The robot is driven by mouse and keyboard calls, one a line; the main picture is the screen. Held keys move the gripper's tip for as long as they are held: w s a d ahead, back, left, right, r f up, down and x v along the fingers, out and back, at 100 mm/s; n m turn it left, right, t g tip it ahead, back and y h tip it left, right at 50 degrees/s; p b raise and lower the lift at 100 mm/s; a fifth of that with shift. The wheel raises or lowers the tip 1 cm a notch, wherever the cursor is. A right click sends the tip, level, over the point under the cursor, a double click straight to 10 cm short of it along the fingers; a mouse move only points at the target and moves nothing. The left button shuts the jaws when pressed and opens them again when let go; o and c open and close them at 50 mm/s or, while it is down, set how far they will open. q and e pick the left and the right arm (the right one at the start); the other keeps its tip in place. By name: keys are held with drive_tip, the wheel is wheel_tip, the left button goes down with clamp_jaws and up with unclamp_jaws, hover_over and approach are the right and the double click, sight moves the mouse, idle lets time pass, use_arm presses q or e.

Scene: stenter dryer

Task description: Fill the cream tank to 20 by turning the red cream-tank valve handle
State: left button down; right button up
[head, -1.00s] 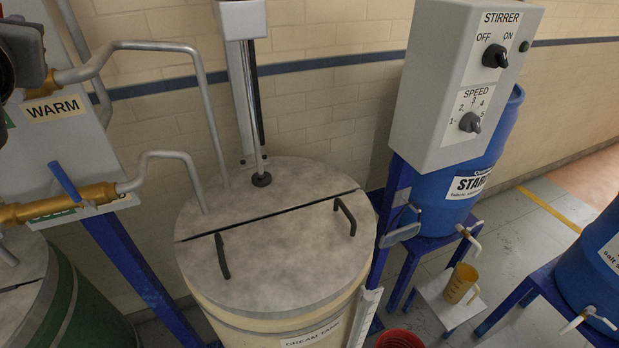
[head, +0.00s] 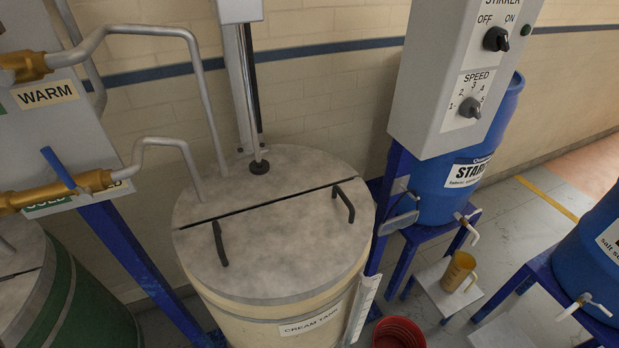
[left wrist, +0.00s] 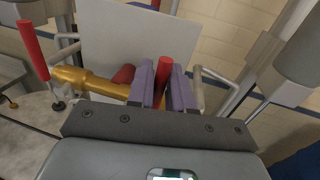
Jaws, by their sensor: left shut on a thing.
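The cream tank (head: 235,312) stands in the middle of the head view with its grey split lid closed and two dark handles on top. A pale gauge strip (head: 361,308) runs down its right side; its reading is too small to tell. In the left wrist view my left gripper (left wrist: 164,85) has its purple fingers shut on an upright red valve handle (left wrist: 163,72), beside a brass valve pipe (left wrist: 90,82). A second red handle (left wrist: 33,50) stands tilted at the left there. The head view shows neither gripper nor any red handle; my right gripper is in neither view.
Grey pipes (head: 195,75) run from brass valves by the WARM sign (head: 45,95) onto the tank lid. A blue handle (head: 58,167) sits on the lower valve. The stirrer box (head: 430,80) and a blue barrel (head: 460,180) stand right, a red bucket (head: 398,332) below.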

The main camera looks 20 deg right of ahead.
use_arm(q)
drive_tip(key=c, duration=1.2)
unclamp_jaws()
drive_tip(key=shift+a, duration=0.2)
drive_tip(key=shift+d, duration=0.1)
drive_tip(key=b+v, duration=0.6)
drive_tip(key=v, duration=0.5)
